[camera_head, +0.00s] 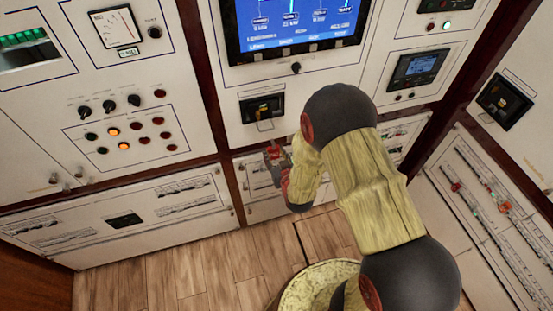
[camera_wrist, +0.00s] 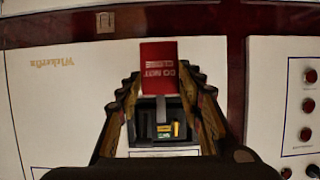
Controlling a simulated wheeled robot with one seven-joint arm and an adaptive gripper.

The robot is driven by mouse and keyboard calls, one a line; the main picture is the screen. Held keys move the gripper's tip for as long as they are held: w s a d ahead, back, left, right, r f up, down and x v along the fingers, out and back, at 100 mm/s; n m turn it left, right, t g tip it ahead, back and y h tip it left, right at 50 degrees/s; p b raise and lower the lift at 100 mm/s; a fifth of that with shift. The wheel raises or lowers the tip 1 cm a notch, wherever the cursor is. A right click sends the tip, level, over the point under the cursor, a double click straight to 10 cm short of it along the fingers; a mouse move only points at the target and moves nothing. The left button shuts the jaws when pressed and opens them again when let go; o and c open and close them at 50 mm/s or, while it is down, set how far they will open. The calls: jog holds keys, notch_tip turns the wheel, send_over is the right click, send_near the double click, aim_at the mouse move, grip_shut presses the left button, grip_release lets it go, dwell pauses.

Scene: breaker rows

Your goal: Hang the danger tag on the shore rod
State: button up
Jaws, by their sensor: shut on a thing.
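The danger tag is a red plate with white lettering reading "DO NOT CLOSE", upside down in the wrist view (camera_wrist: 158,65). My gripper (camera_wrist: 160,85) is shut on it, one finger at each side. In the head view, my gripper (camera_head: 277,160) and the red tag (camera_head: 273,152) are in front of the lower middle panel, below a black breaker recess (camera_head: 262,107). Small pale pegs (camera_head: 265,125) show just under that recess. I cannot tell for certain which one is the shore rod. The tag appears apart from them.
A breaker with a yellow part (camera_wrist: 175,128) shows between my fingers in the wrist view. A left panel carries black knobs and red and orange lamps (camera_head: 113,131). A blue screen (camera_head: 295,20) is above. Dark red posts (camera_head: 205,70) divide the panels. Wooden floor (camera_head: 190,270) lies below.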

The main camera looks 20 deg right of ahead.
jog(key=w+f+b, duration=0.1)
jog(key=w, duration=0.7)
dwell(0.6)
jog(key=shift+f, duration=0.1)
jog(key=o, duration=1.2)
jog(key=shift+s, duration=0.15)
jog(key=v, duration=1.1)
jog(key=shift+s, duration=0.35)
